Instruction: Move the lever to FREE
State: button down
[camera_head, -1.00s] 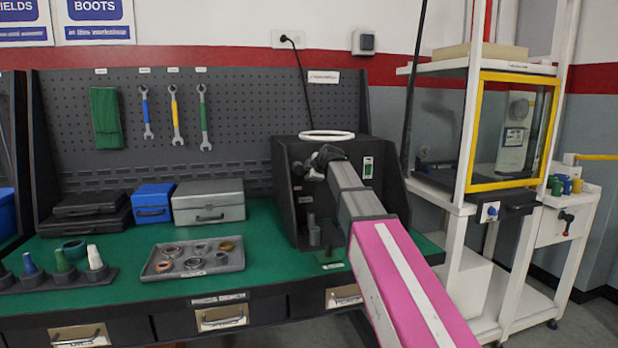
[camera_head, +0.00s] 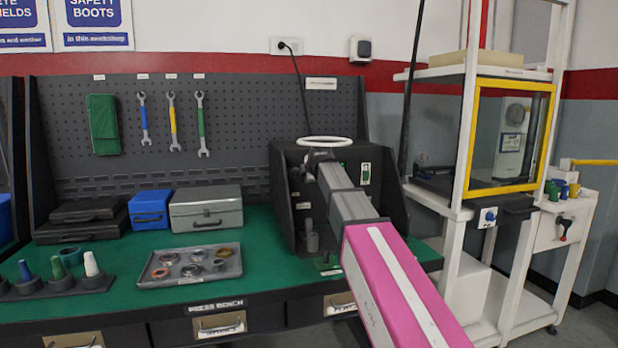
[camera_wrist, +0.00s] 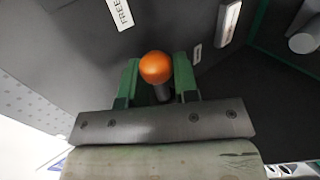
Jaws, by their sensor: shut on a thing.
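The lever shows in the wrist view as an orange ball knob (camera_wrist: 156,67) on a short grey stem. My gripper (camera_wrist: 158,80) has its two green fingers on either side of the knob and stem, shut on the lever. A white FREE label (camera_wrist: 120,14) is on the dark panel above and left of the knob. In the head view, my gripper (camera_head: 316,157) is at the upper front of the dark press housing (camera_head: 285,200). The lever cannot be made out there, and my arm covers part of the housing.
A white ring (camera_head: 325,141) tops the housing, and a grey cylinder (camera_head: 312,242) stands low inside it. A tray of rings (camera_head: 156,281) and a grey case (camera_head: 206,208) are to the left. A yellow-framed cabinet (camera_head: 510,135) stands right. Green bench top is clear between tray and housing.

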jog(key=c, duration=1.1)
grip_release()
jog(key=shift+c, duration=0.2)
jog(key=v, duration=1)
jog(key=shift+s+r, duration=0.25)
jog(key=shift+s, duration=0.05)
jog(key=shift+d, duration=0.1)
